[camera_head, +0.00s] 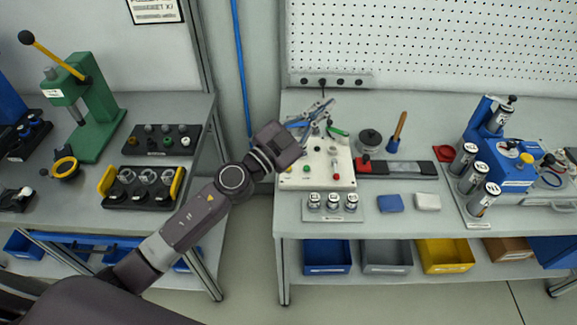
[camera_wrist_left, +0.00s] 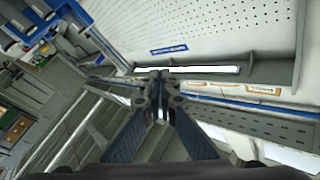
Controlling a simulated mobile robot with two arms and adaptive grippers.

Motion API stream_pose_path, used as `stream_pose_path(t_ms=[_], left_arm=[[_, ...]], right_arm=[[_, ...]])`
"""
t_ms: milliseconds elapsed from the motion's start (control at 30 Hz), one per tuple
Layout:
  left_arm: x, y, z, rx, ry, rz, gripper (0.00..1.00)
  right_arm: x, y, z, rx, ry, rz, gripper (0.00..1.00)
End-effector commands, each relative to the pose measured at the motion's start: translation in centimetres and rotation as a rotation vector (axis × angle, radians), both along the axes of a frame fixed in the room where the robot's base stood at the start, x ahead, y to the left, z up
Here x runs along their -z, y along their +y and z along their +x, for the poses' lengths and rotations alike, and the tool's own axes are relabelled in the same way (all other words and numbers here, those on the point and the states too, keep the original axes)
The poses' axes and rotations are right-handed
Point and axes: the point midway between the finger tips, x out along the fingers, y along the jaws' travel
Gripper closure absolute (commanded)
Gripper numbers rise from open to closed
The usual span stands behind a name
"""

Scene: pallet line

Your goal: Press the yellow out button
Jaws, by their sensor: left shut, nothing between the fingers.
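A pale control box (camera_head: 316,180) with several coloured buttons stands at the left end of the right-hand bench. A small yellow spot (camera_head: 290,182), perhaps a button, shows at its front left, with green and red ones beside it. A yellow knob (camera_head: 526,158) also tops a blue device (camera_head: 513,172) at the right; I cannot read an "out" label on either. My left gripper (camera_head: 325,112) is shut and empty, over the back of the control box, partly hiding it. In the left wrist view its fingertips (camera_wrist_left: 161,75) meet; no button is clear there. My right gripper is out of view.
Three small jars (camera_head: 332,202) stand in front of the box, beside a blue block (camera_head: 389,203). A dark pot (camera_head: 369,142) stands to its right. A green press (camera_head: 95,112) is on the left bench. A floor gap separates the benches.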

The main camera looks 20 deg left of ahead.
Motion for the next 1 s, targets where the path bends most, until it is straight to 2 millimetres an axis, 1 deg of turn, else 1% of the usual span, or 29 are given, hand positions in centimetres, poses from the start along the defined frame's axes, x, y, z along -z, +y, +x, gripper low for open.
stream_pose_path(t_ms=[33, 100, 167, 233, 267, 300, 367, 400, 467, 500, 600, 700, 833, 1000], left_arm=[[0.4, -1.0, 0.5, 0.062, 0.003, 0.063, 1.00], [1.7, -2.2, 0.9, 0.144, 0.031, 0.150, 1.00], [3.3, -2.7, 1.3, 0.203, 0.072, 0.229, 1.00], [5.6, -2.6, 1.8, 0.256, 0.139, 0.325, 1.00], [6.5, -2.2, 2.1, 0.272, 0.170, 0.366, 1.00], [7.9, -1.6, 2.4, 0.287, 0.221, 0.421, 1.00], [10.0, -0.1, 3.0, 0.299, 0.303, 0.502, 1.00], [11.3, 1.2, 3.4, 0.296, 0.359, 0.552, 1.00], [12.9, 3.1, 3.8, 0.285, 0.439, 0.613, 1.00], [13.7, 4.4, 4.0, 0.274, 0.487, 0.645, 1.00], [15.2, 7.2, 4.4, 0.242, 0.581, 0.705, 1.00], [16.0, 9.0, 4.5, 0.215, 0.642, 0.740, 1.00], [16.4, 10.2, 4.6, 0.198, 0.678, 0.760, 1.00], [16.5, 10.4, 4.6, 0.194, 0.684, 0.761, 1.00]], right_arm=[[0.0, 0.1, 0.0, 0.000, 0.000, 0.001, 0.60], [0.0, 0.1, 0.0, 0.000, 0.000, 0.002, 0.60], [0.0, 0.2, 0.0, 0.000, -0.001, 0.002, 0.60], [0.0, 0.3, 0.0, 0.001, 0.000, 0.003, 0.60], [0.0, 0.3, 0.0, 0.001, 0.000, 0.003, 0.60], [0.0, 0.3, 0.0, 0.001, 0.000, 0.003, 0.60], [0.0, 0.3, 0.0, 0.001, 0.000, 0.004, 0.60], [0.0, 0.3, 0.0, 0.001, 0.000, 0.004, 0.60], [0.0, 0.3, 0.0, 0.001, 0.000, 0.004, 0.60], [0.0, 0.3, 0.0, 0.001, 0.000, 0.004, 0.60], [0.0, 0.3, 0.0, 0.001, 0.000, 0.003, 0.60], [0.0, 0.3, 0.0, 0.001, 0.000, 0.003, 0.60], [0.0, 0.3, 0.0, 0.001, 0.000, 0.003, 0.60], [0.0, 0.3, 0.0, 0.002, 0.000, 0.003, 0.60]])
